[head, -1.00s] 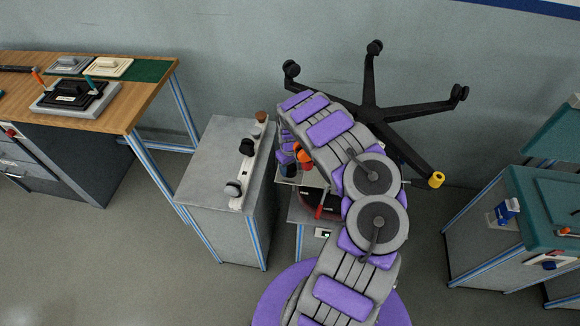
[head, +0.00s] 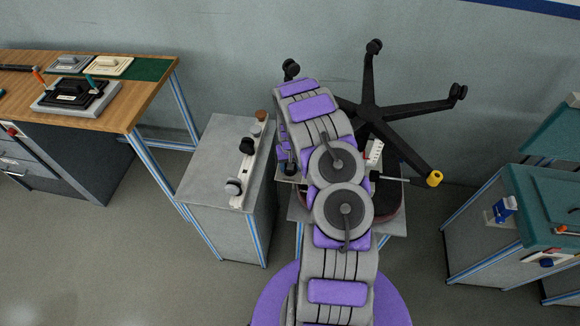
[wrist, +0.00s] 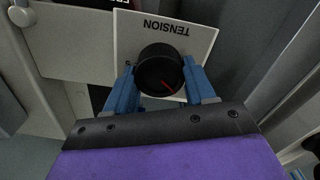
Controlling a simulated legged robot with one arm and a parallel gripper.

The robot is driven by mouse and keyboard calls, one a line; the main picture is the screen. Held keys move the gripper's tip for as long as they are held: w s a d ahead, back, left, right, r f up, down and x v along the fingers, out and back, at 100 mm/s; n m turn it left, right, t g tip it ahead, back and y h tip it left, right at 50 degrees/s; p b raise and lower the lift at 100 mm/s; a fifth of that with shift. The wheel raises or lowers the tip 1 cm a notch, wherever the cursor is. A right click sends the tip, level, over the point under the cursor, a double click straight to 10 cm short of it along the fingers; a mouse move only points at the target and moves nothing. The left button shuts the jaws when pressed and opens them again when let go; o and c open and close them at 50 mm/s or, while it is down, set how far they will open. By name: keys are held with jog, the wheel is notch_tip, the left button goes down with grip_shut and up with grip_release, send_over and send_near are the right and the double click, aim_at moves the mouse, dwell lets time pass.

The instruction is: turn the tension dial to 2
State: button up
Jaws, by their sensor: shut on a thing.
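The tension dial (wrist: 158,64) is a round black knob with a red pointer line, on a white plate (wrist: 203,40) lettered TENSION, which reads upside down in the wrist view. The pointer slants toward the lower right in that view. No scale numbers can be read; the dial and my gripper cover part of the plate. My gripper (wrist: 162,80) has its two blue fingers on either side of the dial, closed on it. In the head view my arm hides the dial, so the hold shows only in the wrist view.
A grey cabinet (head: 215,180) with several knobs on a white strip (head: 243,170) stands left of my arm. A black five-legged chair base (head: 372,108) lies behind it. A wooden workbench (head: 140,92) is at far left, a teal-topped bench (head: 530,200) at right.

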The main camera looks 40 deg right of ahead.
jog(key=shift+s+f+m+b, duration=0.15)
jog(key=shift+m+b, duration=0.35)
jog(key=shift+m, duration=0.8)
jog(key=o, duration=0.8)
jog(key=shift+f, duration=0.1)
jog(key=shift+o, duration=1.2)
jog(key=shift+d, duration=0.1)
jog(key=shift+r, duration=0.2)
